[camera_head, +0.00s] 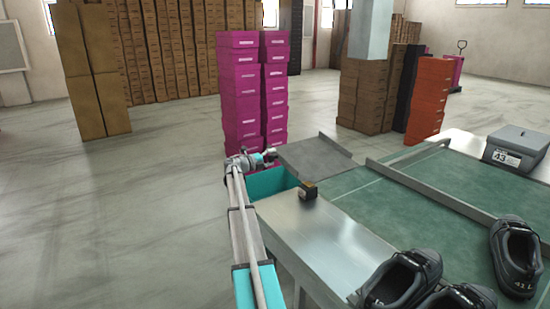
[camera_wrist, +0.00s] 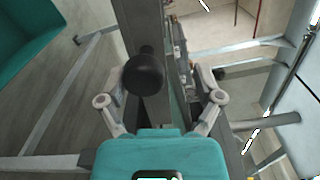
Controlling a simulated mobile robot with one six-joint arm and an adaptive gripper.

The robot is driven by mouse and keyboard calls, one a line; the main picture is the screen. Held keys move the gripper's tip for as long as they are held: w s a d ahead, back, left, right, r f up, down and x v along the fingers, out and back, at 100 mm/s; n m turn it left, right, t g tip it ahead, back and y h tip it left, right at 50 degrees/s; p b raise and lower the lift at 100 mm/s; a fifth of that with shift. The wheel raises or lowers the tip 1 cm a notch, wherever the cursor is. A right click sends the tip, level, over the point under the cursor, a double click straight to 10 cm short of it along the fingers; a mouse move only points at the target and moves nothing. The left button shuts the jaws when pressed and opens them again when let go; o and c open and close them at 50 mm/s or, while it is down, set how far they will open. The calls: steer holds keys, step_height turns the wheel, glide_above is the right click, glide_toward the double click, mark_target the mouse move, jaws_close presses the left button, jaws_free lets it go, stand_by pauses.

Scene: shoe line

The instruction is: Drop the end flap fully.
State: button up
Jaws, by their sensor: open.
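The end flap (camera_head: 312,154) is a grey plate with a raised lip at the far end of the line, next to the teal bin. It looks roughly level with the bench top, with perhaps a slight tilt that I cannot judge. My gripper (camera_head: 270,155) is beside the flap's left edge. In the wrist view my gripper (camera_wrist: 160,98) has its fingers spread wide. A round black knob (camera_wrist: 143,74) shows between and beyond them, in front of a grey metal upright (camera_wrist: 148,28). I cannot tell whether anything touches the knob.
Magenta box stacks (camera_head: 240,95) stand close behind my gripper. The floor at left is clear.

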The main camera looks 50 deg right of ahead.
steer(key=shift+w+a, duration=0.25)
steer(key=shift+a, duration=0.15)
steer(key=v, duration=1.1)
steer(key=shift+s, duration=0.1)
steer(key=shift+x, duration=5.6)
